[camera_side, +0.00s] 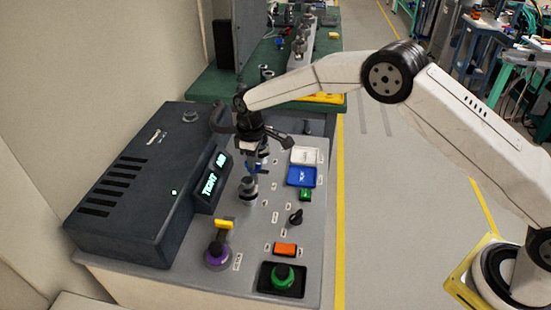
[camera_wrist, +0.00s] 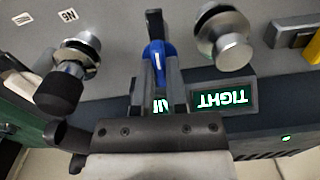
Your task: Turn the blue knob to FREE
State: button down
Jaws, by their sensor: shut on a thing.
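The blue knob (camera_wrist: 158,52) is between my two fingers in the wrist view. Its long grip points away from the wrist, with a dark end at the top of the picture. My gripper (camera_wrist: 156,76) is shut on it. In the side view my gripper (camera_side: 256,163) reaches down to the grey panel, and only small bits of blue show around the fingers. The lit display (camera_wrist: 219,98) reads TIGHT, upside down in the wrist view; my finger hides part of its other text. It also shows in the side view (camera_side: 209,177). I see no FREE mark.
Metal knobs stand close on both sides of my gripper, one with a black handle (camera_wrist: 58,93) and one round (camera_wrist: 224,38).

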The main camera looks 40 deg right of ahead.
jog(key=c, duration=0.7)
grip_release()
jog(key=shift+o, duration=0.2)
jog(key=shift+r, duration=3.95)
